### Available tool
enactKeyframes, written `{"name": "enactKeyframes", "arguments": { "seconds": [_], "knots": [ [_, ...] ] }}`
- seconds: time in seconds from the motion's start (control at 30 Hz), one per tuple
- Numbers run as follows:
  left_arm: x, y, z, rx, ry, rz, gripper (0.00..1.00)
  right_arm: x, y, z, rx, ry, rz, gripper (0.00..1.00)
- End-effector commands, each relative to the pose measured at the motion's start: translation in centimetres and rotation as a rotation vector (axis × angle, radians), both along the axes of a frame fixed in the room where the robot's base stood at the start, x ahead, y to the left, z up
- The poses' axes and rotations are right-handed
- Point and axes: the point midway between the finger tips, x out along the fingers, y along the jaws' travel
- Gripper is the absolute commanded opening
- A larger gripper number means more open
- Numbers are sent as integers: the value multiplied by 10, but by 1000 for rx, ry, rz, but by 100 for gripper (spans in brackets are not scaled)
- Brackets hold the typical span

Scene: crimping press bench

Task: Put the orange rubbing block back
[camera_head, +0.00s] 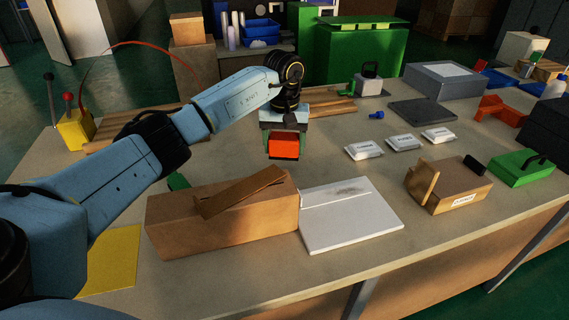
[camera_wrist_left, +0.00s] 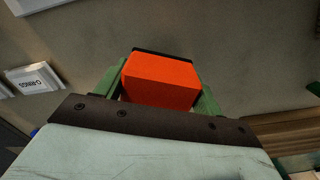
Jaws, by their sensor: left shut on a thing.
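The orange rubbing block (camera_head: 284,145) is between the fingers of my left gripper (camera_head: 284,152), behind the cardboard box on the bench. In the left wrist view the block (camera_wrist_left: 161,80) fills the space between the green fingers of the gripper (camera_wrist_left: 162,88). The gripper is shut on it. The block appears held above the bench top, though the exact height is hard to tell. My right gripper is not in view.
A cardboard box (camera_head: 222,223) with a brown strip on it and a white board (camera_head: 350,215) stand in front. White packets (camera_head: 402,142) lie to the right. A wooden box (camera_head: 448,187) and a green box (camera_head: 520,168) stand farther right. Wooden strips (camera_head: 333,107) lie behind.

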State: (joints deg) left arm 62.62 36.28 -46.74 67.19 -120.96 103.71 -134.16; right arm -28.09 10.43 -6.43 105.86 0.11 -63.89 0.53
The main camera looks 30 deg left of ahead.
Motion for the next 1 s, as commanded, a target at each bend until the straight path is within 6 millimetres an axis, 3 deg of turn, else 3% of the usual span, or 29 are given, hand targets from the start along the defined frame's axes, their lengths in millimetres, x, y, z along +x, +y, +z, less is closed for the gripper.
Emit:
{"name": "enactKeyframes", "arguments": {
  "seconds": [0.33,0.8,0.83,1.0],
  "knots": [
    [0,-1,-44,-1,0,-2,43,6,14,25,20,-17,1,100],
    [0,-1,-49,0,-2,-2,43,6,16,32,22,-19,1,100],
    [0,-1,-49,0,-2,-2,72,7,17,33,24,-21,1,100],
    [0,-1,-48,0,-2,-2,90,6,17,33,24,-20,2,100]
  ]
}}
